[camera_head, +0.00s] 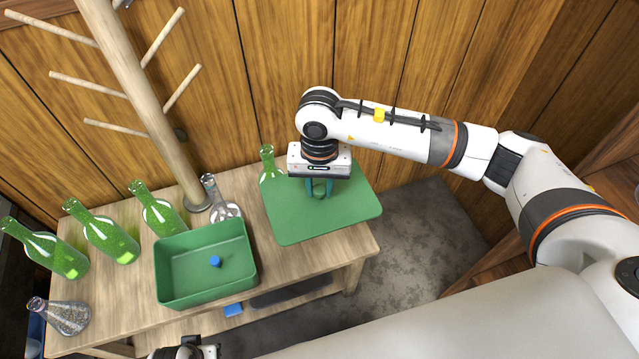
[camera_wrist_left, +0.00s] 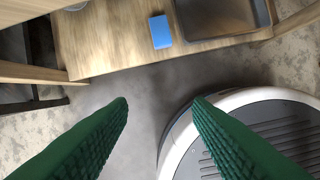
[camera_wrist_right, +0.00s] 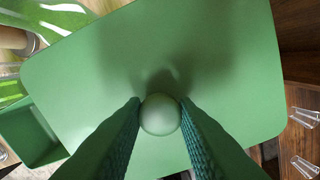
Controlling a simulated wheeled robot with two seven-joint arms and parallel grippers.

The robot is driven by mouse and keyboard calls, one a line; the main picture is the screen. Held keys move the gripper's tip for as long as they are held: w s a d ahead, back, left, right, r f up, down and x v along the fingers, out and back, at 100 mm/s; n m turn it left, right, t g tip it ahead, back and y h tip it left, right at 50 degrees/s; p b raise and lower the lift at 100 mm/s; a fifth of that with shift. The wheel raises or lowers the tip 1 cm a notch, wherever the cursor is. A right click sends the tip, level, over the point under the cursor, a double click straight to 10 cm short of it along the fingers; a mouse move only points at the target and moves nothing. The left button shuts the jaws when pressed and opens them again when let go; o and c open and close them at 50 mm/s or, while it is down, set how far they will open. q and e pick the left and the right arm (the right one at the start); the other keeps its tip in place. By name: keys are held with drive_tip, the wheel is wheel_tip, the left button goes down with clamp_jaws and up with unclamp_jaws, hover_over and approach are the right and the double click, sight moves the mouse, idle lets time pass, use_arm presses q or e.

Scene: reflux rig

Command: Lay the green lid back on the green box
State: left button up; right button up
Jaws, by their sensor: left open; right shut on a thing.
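The green lid (camera_head: 290,222) is a flat rounded panel with a round knob (camera_wrist_right: 160,115) in its middle. My right gripper (camera_head: 319,188) is shut on that knob, pointing down, with the lid at the right end of the table. Whether the lid touches the table is hard to tell. The green box (camera_head: 206,299) stands open to the left of the lid, with a small blue object (camera_head: 215,261) inside. Its corner also shows at the left of the right wrist view (camera_wrist_right: 30,132). My left gripper (camera_wrist_left: 160,105) is open and empty over the floor, below the table front.
Several green bottles (camera_head: 104,238) stand along the left and back of the wooden table (camera_head: 115,303). A clear flask (camera_head: 66,314) stands front left, another (camera_head: 220,200) behind the box. A wooden peg stand (camera_head: 150,110) rises at the back. A blue sponge-like block (camera_wrist_left: 160,32) lies on the lower shelf.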

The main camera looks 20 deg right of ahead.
sight(319, 189)
drive_tip(key=shift+r, duration=0.45)
drive_tip(key=shift+r+p, duration=0.35)
drive_tip(key=shift+r, duration=0.15)
drive_tip(key=shift+r+p, duration=0.3)
drive_tip(key=shift+r, duration=0.7)
use_arm(q)
drive_tip(key=f, duration=0.1)
drive_tip(key=s+f, duration=0.1)
drive_tip(key=f, duration=0.1)
drive_tip(key=s+f, duration=0.1)
drive_tip(key=f, duration=0.1)
drive_tip(key=shift+a+f, duration=0.15)
drive_tip(key=shift+f, duration=0.1)
drive_tip(key=shift+r, duration=0.1)
